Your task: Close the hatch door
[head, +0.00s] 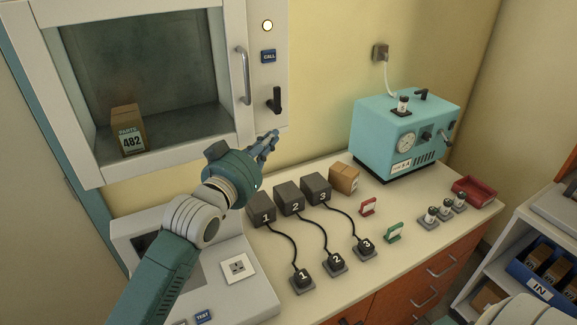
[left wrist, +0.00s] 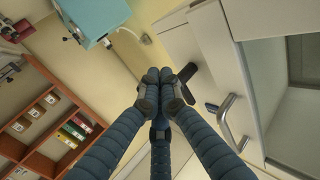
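The hatch (head: 55,45) is a white-framed unit at the upper left in the head view, with a windowed door and a box marked 482 (head: 128,130) visible inside. The door's frame lies against the housing or close to it; I cannot tell whether it is fully flush. A grey bar handle (head: 243,76) is on its right side and shows in the left wrist view (left wrist: 228,118). A black latch lever (head: 275,101) is on the panel right of the door. My left gripper (head: 273,138) is just below this lever, fingertips together, with nothing seen between them. My right gripper is out of view.
The counter (head: 330,295) below holds several dark numbered blocks, cabled plugs and a grey console (head: 255,290). A teal machine (head: 385,140) with a gauge stands at the back right. A red tray (head: 474,191) lies near the right end.

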